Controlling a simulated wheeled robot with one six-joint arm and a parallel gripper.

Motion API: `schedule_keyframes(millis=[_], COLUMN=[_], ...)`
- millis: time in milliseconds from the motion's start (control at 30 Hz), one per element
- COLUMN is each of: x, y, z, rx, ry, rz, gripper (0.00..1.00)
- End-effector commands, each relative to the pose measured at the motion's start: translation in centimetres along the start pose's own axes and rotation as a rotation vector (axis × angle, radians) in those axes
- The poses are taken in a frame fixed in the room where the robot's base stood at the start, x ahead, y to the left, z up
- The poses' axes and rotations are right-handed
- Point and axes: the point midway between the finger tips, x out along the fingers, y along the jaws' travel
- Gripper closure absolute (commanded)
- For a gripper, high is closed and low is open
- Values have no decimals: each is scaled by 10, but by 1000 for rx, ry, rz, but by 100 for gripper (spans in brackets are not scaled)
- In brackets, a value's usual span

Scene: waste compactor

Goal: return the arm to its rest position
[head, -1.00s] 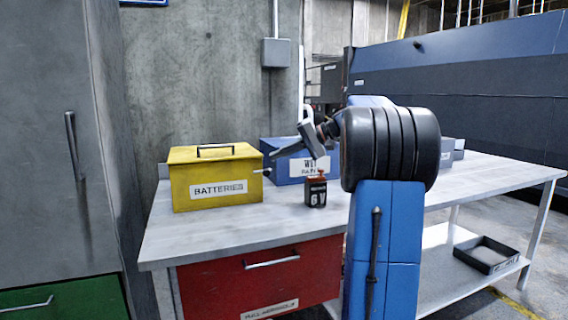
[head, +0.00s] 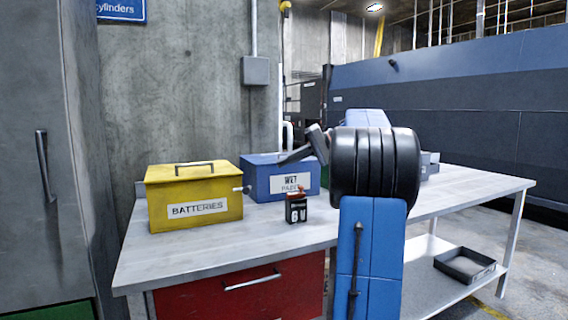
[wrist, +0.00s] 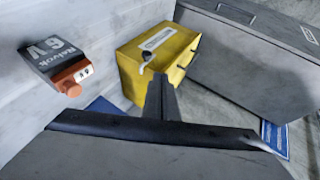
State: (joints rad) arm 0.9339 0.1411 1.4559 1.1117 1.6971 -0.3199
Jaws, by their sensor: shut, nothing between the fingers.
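My gripper (head: 297,155) is at the left of my blue and black arm, above the workbench and in front of the blue box. In the wrist view its fingers (wrist: 162,98) are together and empty. A dark 6V battery (head: 296,209) with a reddish-orange top stands on the bench below the gripper, apart from it. The battery also shows at the upper left of the wrist view (wrist: 52,62).
A yellow BATTERIES box (head: 195,209) and a blue box (head: 262,176) with a white label stand on the workbench (head: 200,256). A grey cabinet (head: 45,230) is at left. A black tray (head: 470,265) lies on the lower shelf at right.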

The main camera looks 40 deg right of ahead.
Motion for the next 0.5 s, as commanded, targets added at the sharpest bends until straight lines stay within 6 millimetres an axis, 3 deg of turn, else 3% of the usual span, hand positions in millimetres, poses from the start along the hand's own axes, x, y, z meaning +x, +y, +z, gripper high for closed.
schedule_keyframes(millis=[367, 500], x=[1, 16], y=[0, -5], z=[0, 15], rx=[0, 3], ry=[-1, -17], rz=[1, 28], gripper=[100, 100])
